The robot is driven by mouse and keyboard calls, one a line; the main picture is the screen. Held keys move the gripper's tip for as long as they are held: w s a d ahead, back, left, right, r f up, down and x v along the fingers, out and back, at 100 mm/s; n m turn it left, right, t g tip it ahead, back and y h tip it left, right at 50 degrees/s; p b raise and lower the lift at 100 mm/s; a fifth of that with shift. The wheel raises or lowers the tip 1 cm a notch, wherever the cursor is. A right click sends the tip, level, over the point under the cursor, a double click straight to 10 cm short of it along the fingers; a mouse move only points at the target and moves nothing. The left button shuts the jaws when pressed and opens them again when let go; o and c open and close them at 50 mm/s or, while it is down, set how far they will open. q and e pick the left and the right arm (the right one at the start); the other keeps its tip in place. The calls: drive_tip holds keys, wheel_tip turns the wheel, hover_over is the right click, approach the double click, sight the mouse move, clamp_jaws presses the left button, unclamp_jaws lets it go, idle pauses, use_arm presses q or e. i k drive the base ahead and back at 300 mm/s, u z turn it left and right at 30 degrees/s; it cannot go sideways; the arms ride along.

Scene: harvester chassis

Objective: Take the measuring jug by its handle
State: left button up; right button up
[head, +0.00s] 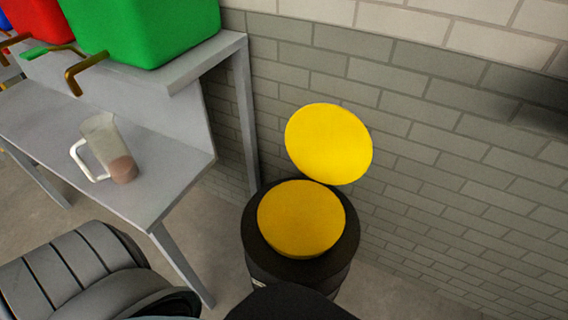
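The measuring jug (109,148) stands upright on the lower grey worktop at the left of the head view. It is clear, with a brownish-pink fill in its lower part. Its white handle (81,162) points to the left in the picture, and nothing touches it. Neither of my grippers shows in the head view, so I cannot see whether they are open or shut.
Green (150,30) and red (40,18) containers with brass taps (84,72) sit on a raised shelf (205,62) behind the jug. A black drum with a yellow top (300,218) and raised yellow lid (328,143) stands right. A tyre-like dark shape (75,270) is at lower left.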

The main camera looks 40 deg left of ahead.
sight(101, 133)
drive_tip(key=u, duration=4.45)
drive_tip(key=k, duration=0.45)
drive_tip(key=z, duration=0.55)
drive_tip(key=i, duration=0.5)
